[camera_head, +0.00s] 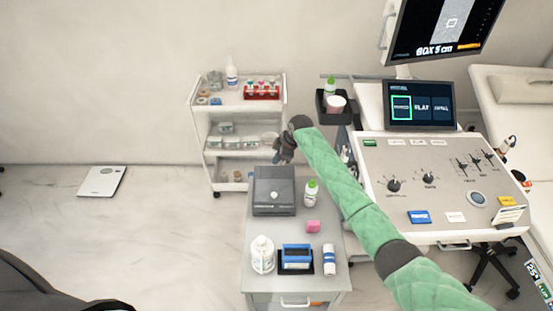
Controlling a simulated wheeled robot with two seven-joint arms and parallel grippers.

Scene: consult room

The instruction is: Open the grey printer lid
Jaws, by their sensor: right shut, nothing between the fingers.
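The grey printer (273,206) stands on the far part of the small cabinet top, and its dark grey lid (274,182) looks closed, though its far edge is close to my gripper. My right gripper (284,156), at the end of my green-sleeved right arm, is just behind and above the printer's far right edge. It is shut with nothing held. I cannot tell whether its fingers touch the lid. My left gripper does not show.
A white trolley (281,103) stands behind. The ultrasound console (440,180) is at right.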

